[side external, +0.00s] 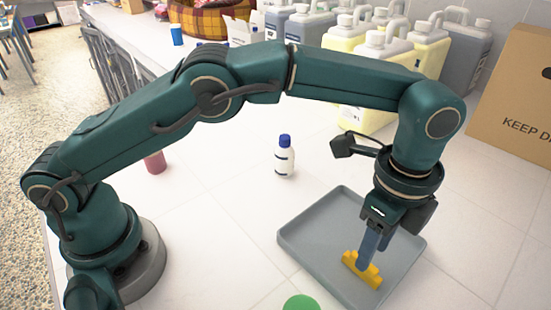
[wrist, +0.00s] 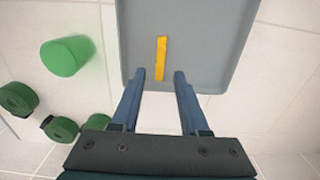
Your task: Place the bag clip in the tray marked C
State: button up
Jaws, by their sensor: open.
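The yellow bag clip (side external: 372,277) lies in the grey tray (side external: 310,232), towards its front side. In the wrist view the clip (wrist: 161,58) is a narrow yellow bar on the floor of the tray (wrist: 215,40). My gripper (side external: 366,264) is low over the tray, its fingers close to the clip and partly covering it in the side view. In the wrist view my gripper (wrist: 160,76) is open, the clip lying just ahead of and between the fingertips. Whether a finger touches the clip I cannot tell. No letter C shows on the visible tray surfaces.
A green cylinder (wrist: 67,57) stands beside the tray, with darker green round pieces (wrist: 17,98) nearby. A white bottle with a blue cap (side external: 285,158) stands behind the tray. Several jugs (side external: 385,55) and a cardboard box (side external: 515,95) line the back. The tabletop left of the tray is mostly clear.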

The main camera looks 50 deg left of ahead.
jog(key=shift+a+r, duration=0.1)
jog(key=shift+r, duration=1.45)
jog(key=s+a+r+n+t, duration=0.2)
jog(key=a+r+n, duration=0.6)
jog(key=a+r, duration=0.3)
jog(key=s+a+f+n+t, duration=0.3)
jog(key=s+a+f+n, duration=0.1)
jog(key=s+a+n, duration=0.6)
jog(key=shift+s+a+t, duration=0.3)
jog(key=shift+s+a, duration=0.4)
jog(key=shift+s, duration=0.1)
